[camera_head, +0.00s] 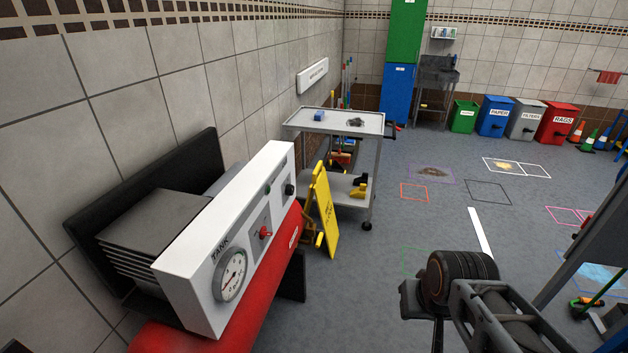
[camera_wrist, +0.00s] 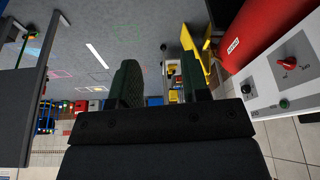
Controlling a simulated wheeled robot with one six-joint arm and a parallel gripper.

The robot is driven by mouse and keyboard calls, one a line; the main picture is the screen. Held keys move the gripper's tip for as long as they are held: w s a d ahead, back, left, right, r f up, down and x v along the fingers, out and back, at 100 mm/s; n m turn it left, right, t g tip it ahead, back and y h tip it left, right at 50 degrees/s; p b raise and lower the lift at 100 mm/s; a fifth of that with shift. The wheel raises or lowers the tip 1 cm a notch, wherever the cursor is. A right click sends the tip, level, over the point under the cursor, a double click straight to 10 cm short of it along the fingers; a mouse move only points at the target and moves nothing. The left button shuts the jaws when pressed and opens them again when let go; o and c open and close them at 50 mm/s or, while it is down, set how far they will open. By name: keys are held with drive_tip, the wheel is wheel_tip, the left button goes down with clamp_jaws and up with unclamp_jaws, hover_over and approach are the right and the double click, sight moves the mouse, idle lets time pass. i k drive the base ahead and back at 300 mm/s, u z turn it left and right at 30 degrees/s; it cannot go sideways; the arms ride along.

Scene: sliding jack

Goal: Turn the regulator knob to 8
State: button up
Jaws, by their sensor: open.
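The white control panel (camera_head: 200,272) stands at the left on a red tank (camera_head: 262,262). It carries a round gauge (camera_head: 230,275), a red knob (camera_head: 265,232) with a marked plate, and a black knob (camera_head: 289,189). Which knob is the regulator, and its setting, I cannot read. In the wrist view, which is upside down, the red knob (camera_wrist: 288,62), black knob (camera_wrist: 246,88) and a green button (camera_wrist: 284,103) show at the right. My gripper (camera_wrist: 157,65) is open and empty, its dark fingers apart from the panel. In the head view my arm is at the lower right.
A grey cart (camera_head: 335,121) and a yellow floor sign (camera_head: 326,212) stand just beyond the panel. The tiled wall runs behind it. Floor between panel and arm is clear. Coloured bins (camera_head: 495,116) are far off.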

sight(289, 190)
drive_tip(key=u, duration=0.35)
drive_tip(key=i, duration=0.95)
drive_tip(key=u, duration=0.55)
